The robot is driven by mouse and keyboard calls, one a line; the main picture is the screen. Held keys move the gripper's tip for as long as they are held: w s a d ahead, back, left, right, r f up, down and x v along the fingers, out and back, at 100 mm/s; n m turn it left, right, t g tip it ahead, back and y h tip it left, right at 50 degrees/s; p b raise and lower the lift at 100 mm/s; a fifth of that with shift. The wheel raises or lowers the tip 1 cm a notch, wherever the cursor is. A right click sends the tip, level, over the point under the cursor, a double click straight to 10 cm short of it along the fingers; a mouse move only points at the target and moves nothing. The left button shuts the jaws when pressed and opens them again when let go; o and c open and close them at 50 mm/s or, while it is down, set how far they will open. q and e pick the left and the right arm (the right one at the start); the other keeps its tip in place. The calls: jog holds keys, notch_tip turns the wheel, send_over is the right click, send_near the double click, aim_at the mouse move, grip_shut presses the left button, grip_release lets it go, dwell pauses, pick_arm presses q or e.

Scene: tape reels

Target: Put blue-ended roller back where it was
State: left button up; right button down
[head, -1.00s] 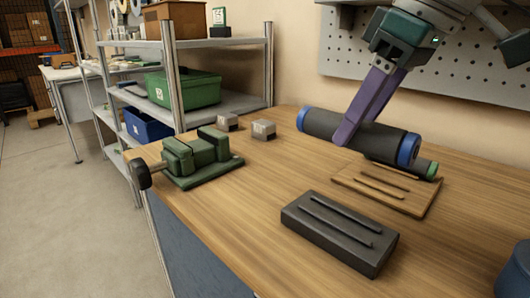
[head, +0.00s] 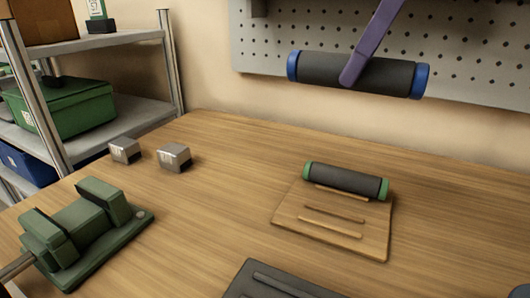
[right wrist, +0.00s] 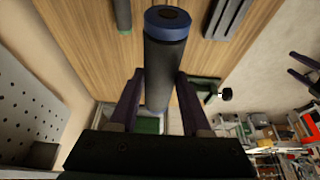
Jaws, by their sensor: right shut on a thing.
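The blue-ended roller (head: 318,70) is a dark grey cylinder with blue ends. It is raised above the table, in front of the pegboard in the head view. My right gripper (head: 351,78) is shut on its middle; its purple fingers also show on both sides of the roller (right wrist: 165,60) in the right wrist view. A wooden grooved board (head: 288,222) lies on the table. The green-ended roller (head: 346,180) lies at its far edge. A dark grey grooved block (head: 270,284) is at the bottom, partly cut off. My left gripper is not in view.
A green vise-like fixture (head: 80,230) stands at the left. Two small metal blocks (head: 174,158) sit behind it. A shelf with a green bin (head: 75,105) is at the far left. The pegboard (head: 470,60) hangs behind. The table's middle is clear.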

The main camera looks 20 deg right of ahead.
jog(key=shift+w+d+f+b, duration=0.1)
jog(key=shift+d+f+b, duration=0.1)
jog(key=shift+f, duration=0.4)
jog(key=shift+w+d+f+b, duration=0.1)
jog(key=shift+d+f, duration=0.05)
jog(key=shift+f, duration=0.4)
jog(key=f+b, duration=0.1)
jog(key=f, duration=0.8)
jog(key=f+b, duration=0.2)
jog(key=f, duration=0.6)
jog(key=shift+s+a+f, duration=0.1)
jog(key=shift+s+f, duration=0.1)
jog(key=shift+f, duration=0.2)
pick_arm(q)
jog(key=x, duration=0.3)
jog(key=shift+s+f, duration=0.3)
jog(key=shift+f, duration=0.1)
pick_arm(e)
jog(key=shift+f, duration=0.1)
jog(key=shift+f, duration=0.4)
jog(key=shift+c, duration=1.8)
grip_release()
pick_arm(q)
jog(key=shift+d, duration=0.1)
